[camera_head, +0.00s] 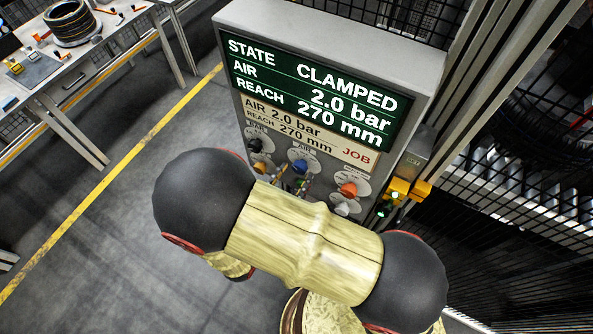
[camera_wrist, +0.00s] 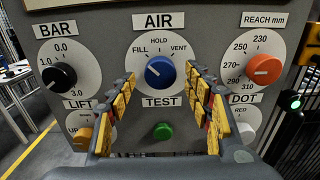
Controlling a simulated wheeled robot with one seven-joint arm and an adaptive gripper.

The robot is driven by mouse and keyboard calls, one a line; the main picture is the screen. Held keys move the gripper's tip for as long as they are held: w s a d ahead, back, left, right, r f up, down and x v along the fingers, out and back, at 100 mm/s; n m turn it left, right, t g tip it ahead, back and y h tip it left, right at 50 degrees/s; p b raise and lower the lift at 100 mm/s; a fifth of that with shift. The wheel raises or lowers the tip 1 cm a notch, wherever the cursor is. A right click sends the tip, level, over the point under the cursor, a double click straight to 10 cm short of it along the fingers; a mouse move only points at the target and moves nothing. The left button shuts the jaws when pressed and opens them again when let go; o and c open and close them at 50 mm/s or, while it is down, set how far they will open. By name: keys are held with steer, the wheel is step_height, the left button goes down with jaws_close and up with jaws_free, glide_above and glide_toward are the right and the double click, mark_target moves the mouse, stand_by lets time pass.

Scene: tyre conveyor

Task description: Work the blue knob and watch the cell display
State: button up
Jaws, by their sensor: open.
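The blue knob (camera_wrist: 160,72), labelled AIR, sits centrally in the wrist view, with FILL, HOLD and VENT around it. Its pale mark seems to point up-left, toward FILL. My gripper (camera_wrist: 161,78) is open, its yellow-padded fingers on either side of the knob; I cannot tell whether they touch it. The blue knob (camera_head: 299,167) also shows in the head view, above my arm. The cell display (camera_head: 316,94) reads STATE CLAMPED, AIR 2.0 bar, REACH 270 mm. The job card (camera_head: 300,133) below it reads AIR 2.0 bar, REACH 270 mm.
A black BAR knob (camera_wrist: 59,77) is left of the blue knob; an orange REACH knob (camera_wrist: 264,69) is right, its mark near 270. A green TEST button (camera_wrist: 163,131) lies below. LIFT and DOT controls are partly hidden by my fingers. Mesh fencing (camera_head: 540,200) stands right.

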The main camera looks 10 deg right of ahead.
steer(key=shift+x, duration=0.9)
steer(key=shift+c, duration=1)
steer(key=c, duration=1)
steer(key=shift+o, duration=0.2)
